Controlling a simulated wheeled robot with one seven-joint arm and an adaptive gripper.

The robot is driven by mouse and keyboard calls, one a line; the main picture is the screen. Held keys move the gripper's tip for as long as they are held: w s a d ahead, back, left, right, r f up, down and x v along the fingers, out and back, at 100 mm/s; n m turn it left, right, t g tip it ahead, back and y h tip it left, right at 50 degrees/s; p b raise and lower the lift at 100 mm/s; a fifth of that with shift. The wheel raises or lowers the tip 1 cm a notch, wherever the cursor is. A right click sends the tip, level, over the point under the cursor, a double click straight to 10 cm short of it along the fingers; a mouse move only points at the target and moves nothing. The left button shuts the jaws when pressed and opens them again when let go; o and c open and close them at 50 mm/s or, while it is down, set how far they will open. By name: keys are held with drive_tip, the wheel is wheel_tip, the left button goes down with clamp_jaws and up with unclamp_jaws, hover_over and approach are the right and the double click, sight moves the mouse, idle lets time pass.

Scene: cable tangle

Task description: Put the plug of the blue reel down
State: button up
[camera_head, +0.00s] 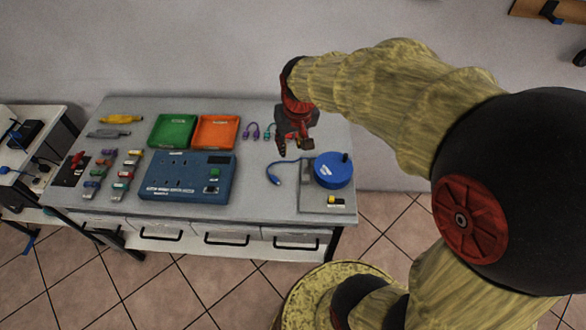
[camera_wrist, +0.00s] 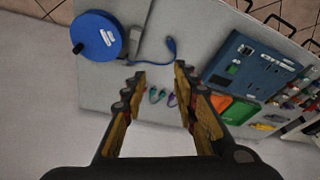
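The blue reel (camera_head: 334,170) sits on a grey plate (camera_head: 325,205) near the right end of the table. Its blue cable curves left to the plug (camera_head: 277,181), which lies on the table. The wrist view also shows the reel (camera_wrist: 98,36) at the upper left and the plug (camera_wrist: 171,44) at the top middle. My gripper (camera_head: 295,148) is above the table, beyond the plug and left of the reel. In the wrist view, my gripper (camera_wrist: 158,74) has its fingers wide apart with nothing between them. The plug is clear of both fingers.
Purple and teal short cables (camera_head: 251,131) lie left of my gripper. Green (camera_head: 172,116) and orange (camera_head: 232,118) trays stand behind a blue socket panel (camera_head: 170,195). Several small connectors lie farther left. Bare tabletop surrounds the plug.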

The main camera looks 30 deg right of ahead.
drive_tip(key=s+a+r+n+t, duration=0.1)
drive_tip(key=s+a+r, duration=0.3)
drive_tip(key=s, duration=0.4)
drive_tip(key=s+a+r+n+t, duration=0.1)
drive_tip(key=s+a+r, duration=0.4)
drive_tip(key=s, duration=0.3)
drive_tip(key=shift+a+r+t+y, duration=0.2)
drive_tip(key=shift+r+t+y, duration=0.1)
drive_tip(key=shift+r, duration=0.5)
drive_tip(key=shift+s, duration=0.1)
